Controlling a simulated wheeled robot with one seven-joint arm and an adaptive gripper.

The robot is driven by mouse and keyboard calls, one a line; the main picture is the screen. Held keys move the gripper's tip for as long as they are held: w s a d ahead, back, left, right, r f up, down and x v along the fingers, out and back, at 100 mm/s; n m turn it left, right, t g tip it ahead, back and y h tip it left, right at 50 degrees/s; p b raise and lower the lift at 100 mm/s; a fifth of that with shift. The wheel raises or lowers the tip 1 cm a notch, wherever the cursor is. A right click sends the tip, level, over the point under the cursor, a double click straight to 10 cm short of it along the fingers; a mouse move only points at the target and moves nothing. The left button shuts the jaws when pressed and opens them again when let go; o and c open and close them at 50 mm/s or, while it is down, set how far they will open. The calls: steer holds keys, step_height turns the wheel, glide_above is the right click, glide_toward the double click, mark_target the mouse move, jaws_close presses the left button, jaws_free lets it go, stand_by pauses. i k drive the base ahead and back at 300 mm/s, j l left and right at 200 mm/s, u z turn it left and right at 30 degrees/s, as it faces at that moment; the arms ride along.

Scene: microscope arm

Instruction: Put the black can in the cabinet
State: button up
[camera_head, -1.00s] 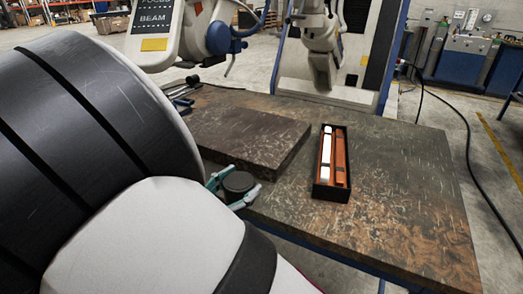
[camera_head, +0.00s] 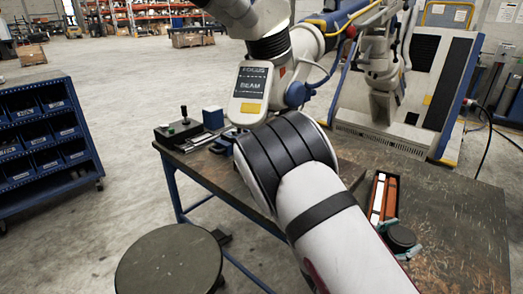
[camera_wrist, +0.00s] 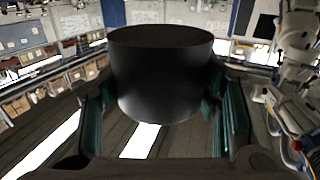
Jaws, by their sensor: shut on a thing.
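The black can (camera_head: 401,235) is a short dark cylinder. My gripper (camera_head: 399,241) is shut on it, with teal fingers at its sides, and appears over the right part of the brown table in the head view. In the wrist view the can (camera_wrist: 160,72) is upright between the two teal fingers of my gripper (camera_wrist: 164,116). A blue rack with several open bins (camera_head: 45,137) stands at the left of the head view, well apart from my gripper. I cannot tell whether it is the cabinet. My arm hides part of the table.
The brown table (camera_head: 468,225) carries a black tray (camera_head: 393,205) of orange and white pieces just behind the can. A control box and large white machine stand at the back. A round dark stool (camera_head: 170,262) stands in front. Open floor (camera_head: 125,130) lies between rack and table.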

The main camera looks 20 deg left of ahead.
mark_target(47, 191)
steer(key=j+u, duration=0.15)
steer(key=u, duration=0.3)
steer(key=j+u, duration=0.15)
steer(key=u, duration=0.35)
steer(key=j+u, duration=0.2)
steer(key=u, duration=0.25)
steer(key=i+j+u, duration=0.35)
steer(key=j, duration=0.25)
steer(key=i+j+u, duration=0.35)
steer(key=j, duration=0.2)
steer(key=i+j+u, duration=0.4)
steer(key=i+z, duration=0.15)
steer(key=i, duration=0.4)
steer(key=i+j+z, duration=0.2)
steer(key=i, duration=0.35)
steer(key=i+j+z, duration=0.15)
steer(key=i, duration=0.4)
steer(key=i+l+z, duration=0.1)
steer(key=i+z, duration=0.35)
steer(key=i, duration=0.4)
steer(key=i+j+z, duration=0.2)
steer(key=i+z, duration=0.2)
steer(key=i, duration=0.45)
steer(key=i+l, duration=0.3)
steer(key=i, duration=0.2)
steer(key=i+l, duration=0.25)
steer(key=i, duration=0.25)
